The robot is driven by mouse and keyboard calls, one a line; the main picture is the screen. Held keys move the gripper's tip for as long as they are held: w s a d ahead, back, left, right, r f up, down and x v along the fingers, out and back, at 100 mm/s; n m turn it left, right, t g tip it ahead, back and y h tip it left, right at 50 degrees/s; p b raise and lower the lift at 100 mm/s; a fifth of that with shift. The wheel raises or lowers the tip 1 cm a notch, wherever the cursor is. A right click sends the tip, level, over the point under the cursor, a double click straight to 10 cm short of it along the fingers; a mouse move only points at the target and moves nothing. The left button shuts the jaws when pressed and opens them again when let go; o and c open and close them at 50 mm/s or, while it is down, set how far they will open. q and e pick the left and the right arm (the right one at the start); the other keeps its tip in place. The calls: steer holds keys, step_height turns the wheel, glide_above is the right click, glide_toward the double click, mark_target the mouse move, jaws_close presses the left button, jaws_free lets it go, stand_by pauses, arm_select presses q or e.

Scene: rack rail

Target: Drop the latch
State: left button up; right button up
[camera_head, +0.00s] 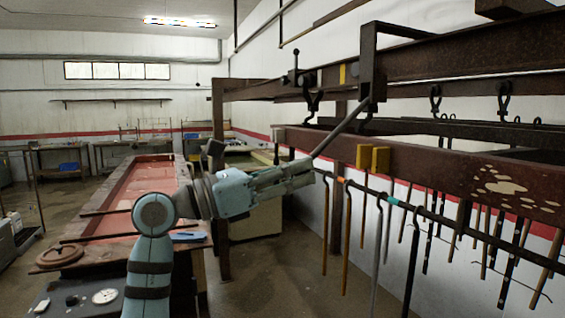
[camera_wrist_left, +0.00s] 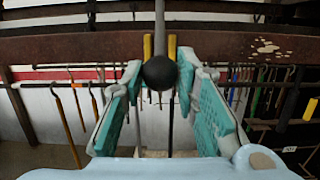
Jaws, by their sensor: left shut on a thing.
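A slanting grey lever (camera_head: 342,128) runs down from a rusty bracket (camera_head: 371,72) on the upper rail to the fingers of my left gripper (camera_head: 312,172). In the left wrist view, a black ball knob (camera_wrist_left: 159,72) at the lever's end sits between the teal pads of my left gripper (camera_wrist_left: 160,85), with the grey rod going up from it. The left gripper is shut on this knob. I cannot tell which part is the latch itself. My right gripper is not in view.
A rusty lower beam (camera_head: 440,172) with yellow blocks (camera_head: 380,160) lies just right of the gripper. Several long hooked rods (camera_head: 347,240) hang below it. A small upright black handle (camera_head: 295,62) stands on the upper rail. A long red-topped table (camera_head: 140,185) stands behind the arm.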

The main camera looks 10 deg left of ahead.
arm_select(q)
steer(key=w+d+f, duration=0.3)
steer(key=w+d, duration=0.1)
steer(key=d, duration=0.2)
steer(key=w+d+f+p, duration=0.1)
steer(key=w+d+f, duration=0.3)
steer(key=d, duration=0.3)
steer(key=shift+w+d, duration=0.2)
steer(key=o, duration=1)
steer(key=shift+w+d, duration=0.1)
steer(key=r+v, duration=0.1)
steer(key=v, duration=0.6)
steer(key=shift+r, duration=0.25)
